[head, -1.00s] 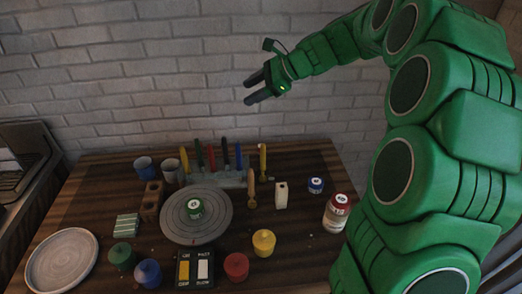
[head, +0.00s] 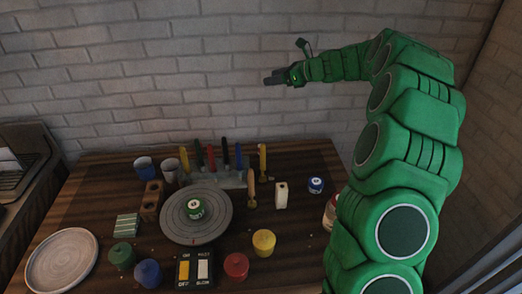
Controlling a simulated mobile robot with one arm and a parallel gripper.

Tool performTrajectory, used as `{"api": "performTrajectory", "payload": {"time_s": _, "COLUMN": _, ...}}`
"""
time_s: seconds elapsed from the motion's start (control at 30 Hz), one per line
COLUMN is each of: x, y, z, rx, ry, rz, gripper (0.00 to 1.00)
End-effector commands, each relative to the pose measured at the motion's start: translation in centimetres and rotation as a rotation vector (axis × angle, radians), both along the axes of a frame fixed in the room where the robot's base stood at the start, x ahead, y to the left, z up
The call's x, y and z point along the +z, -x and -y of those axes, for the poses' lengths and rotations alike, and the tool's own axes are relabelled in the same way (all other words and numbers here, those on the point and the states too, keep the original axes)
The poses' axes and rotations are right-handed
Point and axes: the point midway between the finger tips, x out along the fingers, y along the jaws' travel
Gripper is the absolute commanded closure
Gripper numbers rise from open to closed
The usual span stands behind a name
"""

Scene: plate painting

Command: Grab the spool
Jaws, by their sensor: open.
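No thing is clearly recognisable as a spool. A small round piece with a green and white top (head: 195,208) sits on the grey round turntable (head: 218,230) in the middle of the table. A similar small piece with a blue and white top (head: 316,185) stands at the right back. A larger jar (head: 329,212) stands at the right and is partly hidden by my arm. My gripper (head: 270,79) is open and empty, high in front of the brick wall, well above and behind the table. Its dark fingers point left.
A rack of coloured brushes or pens (head: 228,182) stands at the back. A plate (head: 62,262) lies at the left front. Green, blue, red and yellow pots (head: 264,242) and a switch box (head: 196,269) line the front. A white block (head: 281,196) stands right of the turntable.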

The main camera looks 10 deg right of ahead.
Motion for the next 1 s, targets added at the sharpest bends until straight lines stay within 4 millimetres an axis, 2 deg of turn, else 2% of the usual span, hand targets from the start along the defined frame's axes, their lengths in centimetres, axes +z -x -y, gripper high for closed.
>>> {"api": "performTrajectory", "payload": {"time_s": 0.57, "x": -12.1, "y": 0.1, "z": -0.2, "rx": 0.004, "ry": -0.001, "rz": -0.003, "gripper": 0.42}}
{"api": "performTrajectory", "payload": {"time_s": 0.67, "x": -15.1, "y": 0.1, "z": -0.1, "rx": 0.003, "ry": 0.0, "rz": -0.006, "gripper": 0.42}}
{"api": "performTrajectory", "payload": {"time_s": 0.9, "x": -23.6, "y": 0.2, "z": -0.1, "rx": 0.003, "ry": 0.003, "rz": -0.007, "gripper": 0.42}}
{"api": "performTrajectory", "payload": {"time_s": 1.0, "x": -26.5, "y": 0.2, "z": -0.1, "rx": 0.004, "ry": 0.002, "rz": -0.006, "gripper": 0.42}}
